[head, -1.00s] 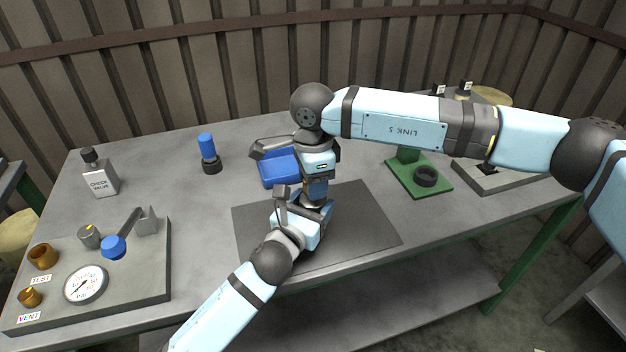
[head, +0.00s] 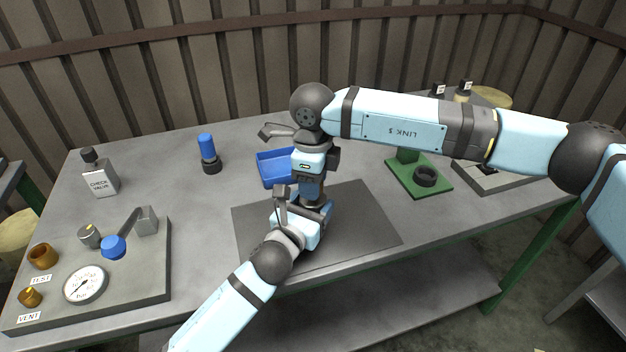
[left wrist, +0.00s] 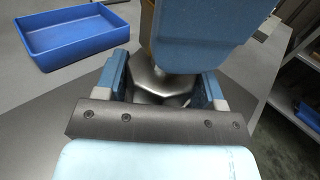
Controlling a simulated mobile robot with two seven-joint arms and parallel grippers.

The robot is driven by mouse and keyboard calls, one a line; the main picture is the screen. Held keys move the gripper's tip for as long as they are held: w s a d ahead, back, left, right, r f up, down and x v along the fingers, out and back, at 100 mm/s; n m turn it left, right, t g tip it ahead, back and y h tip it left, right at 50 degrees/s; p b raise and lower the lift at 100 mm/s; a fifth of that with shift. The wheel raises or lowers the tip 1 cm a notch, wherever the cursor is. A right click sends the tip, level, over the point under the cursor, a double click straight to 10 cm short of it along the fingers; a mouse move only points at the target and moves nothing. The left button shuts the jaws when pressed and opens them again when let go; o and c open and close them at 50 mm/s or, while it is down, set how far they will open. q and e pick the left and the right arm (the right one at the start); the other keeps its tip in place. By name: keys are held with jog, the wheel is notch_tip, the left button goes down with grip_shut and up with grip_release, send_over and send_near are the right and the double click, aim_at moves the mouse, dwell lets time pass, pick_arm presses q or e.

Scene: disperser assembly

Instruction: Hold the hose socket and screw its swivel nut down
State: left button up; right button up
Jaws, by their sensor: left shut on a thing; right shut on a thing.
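My left gripper (left wrist: 163,76) is shut on a shiny metal part with flat, hex-like faces, which I take to be the hose socket (left wrist: 158,88). It shows between the fingers in the left wrist view. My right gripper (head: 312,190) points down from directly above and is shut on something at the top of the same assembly. Its blue fingers hide most of the swivel nut, so the thread and seating cannot be seen. In the head view, only a small brownish piece shows between the two grippers, over the dark mat (head: 365,225).
A blue tray (head: 268,181) lies just behind the grippers. A blue-topped part (head: 207,150) and the check valve (head: 100,178) stand left. A gauge panel (head: 140,285) is front left. A green fixture with a black ring (head: 425,177) is right. The mat's right side is clear.

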jog(key=m, duration=0.4)
jog(key=shift+m, duration=0.3)
jog(key=m, duration=0.3)
jog(key=shift+m, duration=0.4)
jog(key=m, duration=0.8)
jog(key=shift+w+m, duration=0.1)
jog(key=shift+m, duration=0.2)
jog(key=o, duration=0.9)
notch_tip(320, 180, up, 12)
jog(key=shift+r, duration=0.1)
